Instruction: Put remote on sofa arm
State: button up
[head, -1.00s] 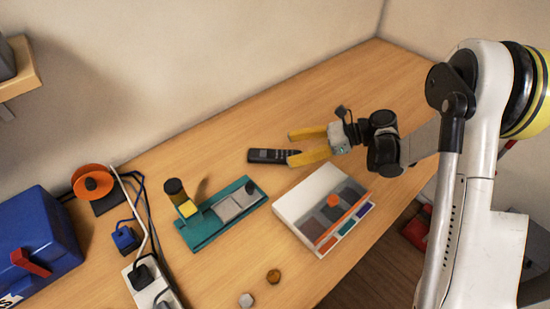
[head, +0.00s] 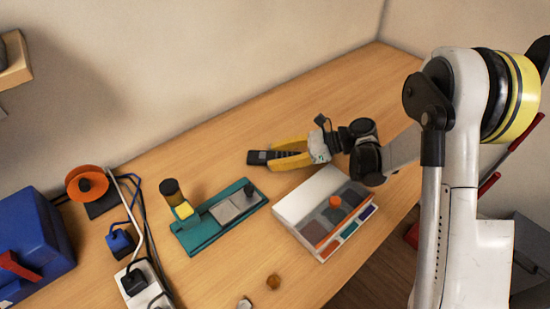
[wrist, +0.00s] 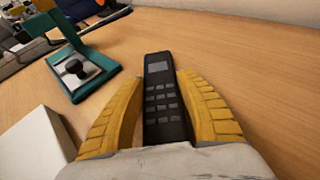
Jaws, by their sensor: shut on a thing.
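The remote (head: 257,157) is a black handset with a small grey screen and a keypad. It lies on the wooden bench near the wall and also shows in the wrist view (wrist: 162,98). My gripper (head: 277,154) has yellow fingers, one along each side of the remote, and is shut on it. In the wrist view my gripper (wrist: 157,90) has the remote lengthwise between its fingers, with the screen end pointing away. The remote's near end is hidden by the gripper body. No sofa arm shows in any view.
A teal fixture (head: 205,232) stands left of the gripper. A white tray with coloured compartments (head: 300,200) sits just in front. A power strip (head: 143,292), an orange spool (head: 86,183) and a blue box (head: 32,240) are at the left. The bench behind is clear.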

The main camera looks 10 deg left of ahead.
aim_at(276, 156)
jog(key=shift+c, duration=0.7)
jog(key=shift+r, duration=0.1)
notch_tip(276, 156, up, 5)
jog(key=p, duration=0.2)
jog(key=shift+d+f+p, duration=0.1)
jog(key=shift+f+p, duration=0.1)
jog(key=shift+p, duration=0.1)
jog(key=d+r+m+t+h+p, duration=0.1)
jog(key=d+r+m+t+h, duration=0.3)
jog(key=d, duration=0.9)
jog(key=d+r+m+t+h+p, duration=0.2)
jog(key=d+r+m+t+h, duration=0.3)
jog(key=d+r+m+t, duration=0.5)
jog(key=d+m, duration=0.1)
jog(key=d, duration=0.2)
jog(key=shift+w+h, duration=0.3)
jog(key=shift+w, duration=0.05)
